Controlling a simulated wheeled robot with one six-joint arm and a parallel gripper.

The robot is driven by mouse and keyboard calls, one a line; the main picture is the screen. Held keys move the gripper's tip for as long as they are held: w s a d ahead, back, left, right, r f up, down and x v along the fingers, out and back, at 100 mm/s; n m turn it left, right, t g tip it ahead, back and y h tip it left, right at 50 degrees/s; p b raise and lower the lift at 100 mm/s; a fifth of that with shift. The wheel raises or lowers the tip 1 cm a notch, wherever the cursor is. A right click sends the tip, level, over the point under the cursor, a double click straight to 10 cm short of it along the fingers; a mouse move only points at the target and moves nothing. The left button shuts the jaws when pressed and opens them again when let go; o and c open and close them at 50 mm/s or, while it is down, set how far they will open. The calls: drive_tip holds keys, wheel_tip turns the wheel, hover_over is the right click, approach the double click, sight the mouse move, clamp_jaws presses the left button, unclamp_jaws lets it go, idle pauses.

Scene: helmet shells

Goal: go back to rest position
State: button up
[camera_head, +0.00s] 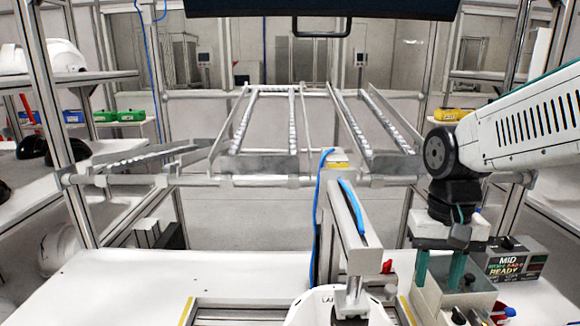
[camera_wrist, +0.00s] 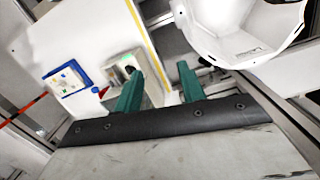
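My gripper (camera_head: 441,272) is at the right in the head view, pointing down in front of a grey box-like fixture on the white table. Its two green fingers stand apart with nothing visible between them. In the wrist view my gripper (camera_wrist: 158,82) also shows its green fingers spread and empty. A white helmet shell (camera_wrist: 245,30) sits at the upper right of the wrist view, apart from the fingers. In the head view a white shell (camera_head: 310,308) is partly visible at the bottom middle, beneath a metal clamp.
A control box labelled "READY" (camera_head: 510,262) stands right of my gripper. An upright post (camera_head: 345,225) with a blue hose stands left of it. Metal roller racks (camera_head: 265,125) are behind. Shelves with helmets (camera_head: 62,55) are at the left. The white table's left part (camera_head: 140,285) is clear.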

drive_tip(key=s+d+r+n+t, duration=0.1)
drive_tip(key=s+r+n+t, duration=0.1)
drive_tip(key=s, duration=1.1)
drive_tip(key=shift+s+d+r, duration=0.2)
drive_tip(key=shift+s+d, duration=0.1)
drive_tip(key=shift+s, duration=0.05)
drive_tip(key=shift+c, duration=0.4)
